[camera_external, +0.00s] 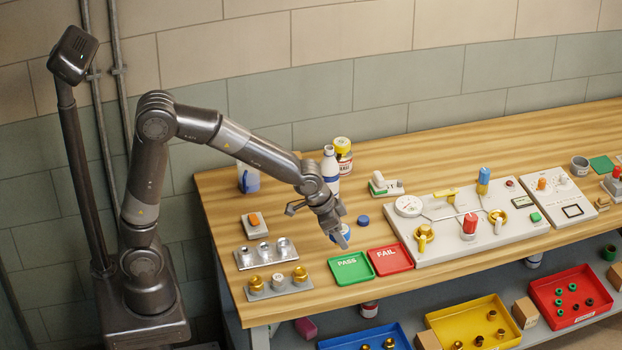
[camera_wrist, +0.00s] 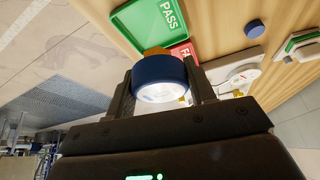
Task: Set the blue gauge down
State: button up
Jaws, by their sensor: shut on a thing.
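My gripper (camera_external: 340,236) is shut on the blue gauge, a short round piece with a dark blue rim and a pale face. The gauge (camera_wrist: 160,82) sits between the two fingers in the wrist view, its face turned toward the camera. In the external view the fingers partly hide it. It is held near the back edge of the green PASS tray (camera_external: 352,269); I cannot tell whether it touches the table. The red FAIL tray (camera_external: 391,260) lies right of the PASS tray. Both trays look empty. The wrist view also shows the PASS tray (camera_wrist: 150,28).
A loose blue disc (camera_external: 363,220) lies right of my gripper. A white bottle (camera_external: 330,165) and a yellow-lidded jar (camera_external: 343,155) stand behind. Metal and brass fittings (camera_external: 278,284) stand on plates at left. A white valve panel (camera_external: 465,215) is at right.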

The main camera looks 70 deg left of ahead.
jog(key=s+a+n+y, duration=0.1)
jog(key=s+a+n, duration=0.1)
jog(key=s+a, duration=0.35)
jog(key=s+a+n+y, duration=0.1)
jog(key=s+a+n, duration=0.1)
jog(key=a, duration=0.6)
send_over(300, 216)
jog(key=s, duration=0.2)
jog(key=f, duration=0.4)
jog(key=d+f, duration=0.1)
jog(key=shift+w+f, duration=0.2)
jog(key=shift+f, duration=0.2)
jog(key=shift+a+f, duration=0.3)
jog(key=shift+f, duration=0.1)
jog(key=shift+w+f, duration=0.1)
jog(key=shift+f, duration=1.7)
jog(key=shift+f, duration=0.2)
jog(key=o, duration=1.1)
jog(key=shift+r, duration=0.1)
